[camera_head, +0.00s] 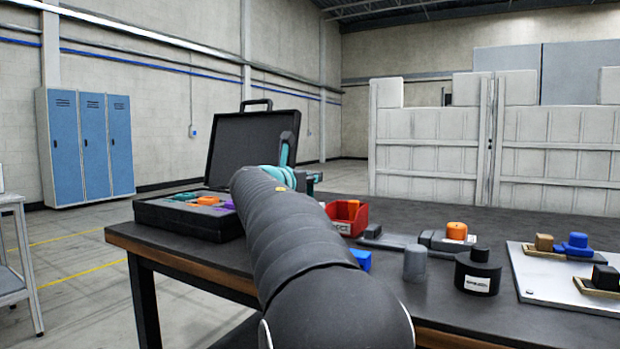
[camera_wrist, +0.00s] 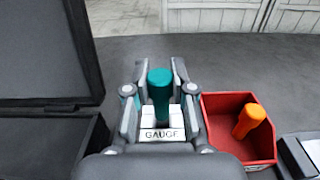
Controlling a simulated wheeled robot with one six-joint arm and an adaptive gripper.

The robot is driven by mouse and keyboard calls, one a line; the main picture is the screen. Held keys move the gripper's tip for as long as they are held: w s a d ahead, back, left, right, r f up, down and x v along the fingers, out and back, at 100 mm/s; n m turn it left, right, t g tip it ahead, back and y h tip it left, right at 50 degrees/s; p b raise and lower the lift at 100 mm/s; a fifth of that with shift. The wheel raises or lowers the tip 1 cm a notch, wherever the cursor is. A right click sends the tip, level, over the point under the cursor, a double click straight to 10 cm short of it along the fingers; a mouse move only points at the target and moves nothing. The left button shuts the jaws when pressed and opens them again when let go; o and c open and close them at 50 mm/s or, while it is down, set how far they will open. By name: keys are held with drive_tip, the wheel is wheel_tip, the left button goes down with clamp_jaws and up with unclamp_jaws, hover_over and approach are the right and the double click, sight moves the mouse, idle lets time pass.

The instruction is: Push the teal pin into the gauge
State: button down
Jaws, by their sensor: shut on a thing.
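In the wrist view the teal pin (camera_wrist: 160,92) stands upright between the fingers of my gripper (camera_wrist: 161,75), which is shut on it. The gauge (camera_wrist: 162,135), a light block with a "GAUGE" label, is right below the pin in the picture. The pin's lower part goes down between or behind two pale blocks of the gauge. How deep it sits, and whether it touches the bottom, I cannot tell. In the head view my arm hides the pin and the gauge.
A red bin (camera_wrist: 213,128) with an orange piece (camera_wrist: 249,121) is close at right. An open black case (camera_head: 180,220) stands at left. A grey cylinder (camera_head: 414,263), a black round holder (camera_head: 478,275) and a pale plate (camera_head: 540,284) with fixtures are farther right. The table behind the gauge is clear.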

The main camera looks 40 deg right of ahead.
drive_tip(key=shift+f+b, duration=0.85)
drive_tip(key=shift+f, duration=0.35)
idle(0.4)
drive_tip(key=c, duration=0.5)
unclamp_jaws()
wheel_tip(320, 180, up, 7)
drive_tip(key=p, duration=0.6)
drive_tip(key=shift+f, duration=0.1)
drive_tip(key=shift+r, duration=1.15)
